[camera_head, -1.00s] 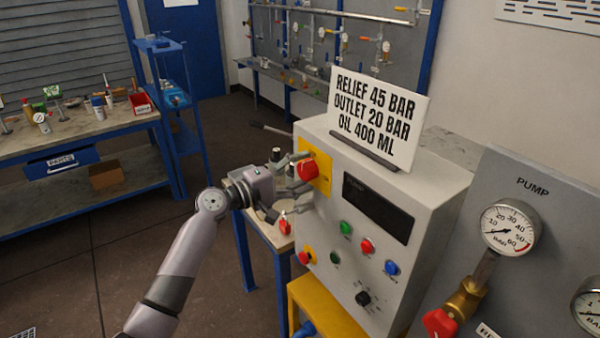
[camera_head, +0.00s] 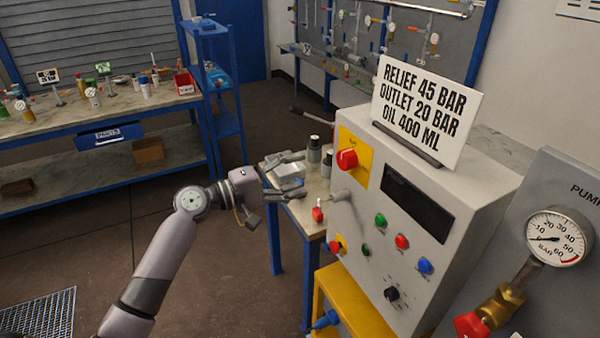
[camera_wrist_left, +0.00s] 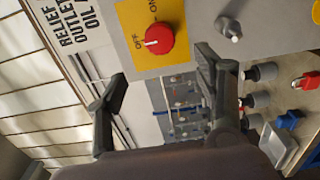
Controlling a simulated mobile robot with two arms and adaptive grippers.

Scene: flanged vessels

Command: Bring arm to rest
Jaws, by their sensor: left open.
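My left gripper (camera_head: 283,176) is open and empty, to the left of the grey control box (camera_head: 440,185) in the head view. Its open fingers also show in the left wrist view (camera_wrist_left: 160,85). The red rotary switch (camera_head: 347,159) on its yellow plate is on the box's front face, with a clear gap between it and the fingers. In the left wrist view the red switch (camera_wrist_left: 159,38) shows beyond the fingers, with its white mark near OFF. My right gripper is in neither view.
A small table (camera_head: 312,222) with bottles and a red-handled part (camera_head: 318,212) stands behind the gripper. A sign (camera_head: 425,110) stands on the box. A pressure gauge (camera_head: 557,238) is at right. A workbench (camera_head: 120,112) is at the back left. Open floor lies at lower left.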

